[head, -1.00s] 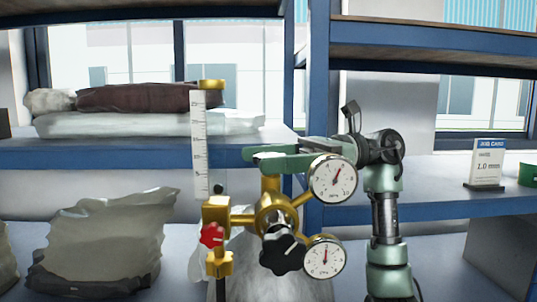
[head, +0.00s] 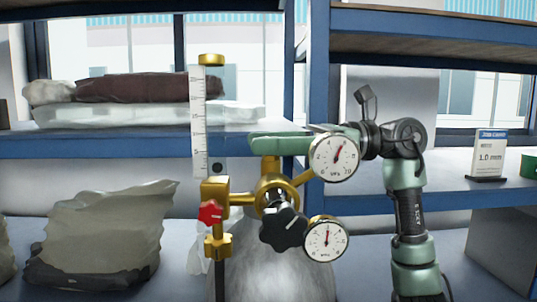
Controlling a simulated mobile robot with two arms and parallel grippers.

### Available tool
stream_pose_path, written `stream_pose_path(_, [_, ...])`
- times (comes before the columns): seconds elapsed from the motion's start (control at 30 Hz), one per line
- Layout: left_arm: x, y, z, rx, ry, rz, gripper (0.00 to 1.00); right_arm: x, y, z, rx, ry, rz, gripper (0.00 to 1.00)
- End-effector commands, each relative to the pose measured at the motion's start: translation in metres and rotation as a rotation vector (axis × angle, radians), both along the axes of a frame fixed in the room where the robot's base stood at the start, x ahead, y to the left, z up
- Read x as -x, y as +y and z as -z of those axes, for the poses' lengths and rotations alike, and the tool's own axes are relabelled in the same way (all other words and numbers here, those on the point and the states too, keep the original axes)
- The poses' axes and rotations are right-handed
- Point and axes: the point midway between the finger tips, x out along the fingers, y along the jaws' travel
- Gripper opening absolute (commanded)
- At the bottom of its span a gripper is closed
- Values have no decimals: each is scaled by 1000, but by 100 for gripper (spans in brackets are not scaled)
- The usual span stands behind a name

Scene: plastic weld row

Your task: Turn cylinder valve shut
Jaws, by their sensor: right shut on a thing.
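The brass cylinder valve (head: 270,165) stands on top of a grey gas cylinder (head: 272,265). A brass regulator (head: 275,190) with two round gauges, the upper (head: 334,157) and the lower (head: 326,240), a black star knob (head: 284,226) and a flowmeter tube (head: 199,122) with a red knob (head: 210,213) is attached to it. My right gripper (head: 265,146) reaches in from the right, behind the upper gauge, with green fingers at the top of the valve. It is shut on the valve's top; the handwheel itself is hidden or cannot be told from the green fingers. My left gripper is out of view.
Blue shelving (head: 130,146) stands behind, with stacked bags (head: 150,92) on the left shelf and a job card (head: 490,154) on the right one. A grey sack (head: 100,230) sits lower left. The gauges stand close to my right arm.

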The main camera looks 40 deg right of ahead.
Motion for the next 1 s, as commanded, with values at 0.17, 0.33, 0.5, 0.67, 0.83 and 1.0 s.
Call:
stream_pose_path(0.17, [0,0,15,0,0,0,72,1,-1,2,3,-6,127,10])
stream_pose_path(0.33, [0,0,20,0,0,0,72,0,-1,0,1,-6,221,10])
stream_pose_path(0.5, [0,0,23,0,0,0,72,0,-1,-1,-1,-6,280,10])
stream_pose_path(0.67, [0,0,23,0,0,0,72,-1,-2,-2,-3,-5,306,10])
stream_pose_path(0.83, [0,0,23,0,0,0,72,-1,-2,-3,-4,-5,312,10])
stream_pose_path(1.0, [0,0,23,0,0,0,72,-1,-2,-3,-5,-5,311,10])
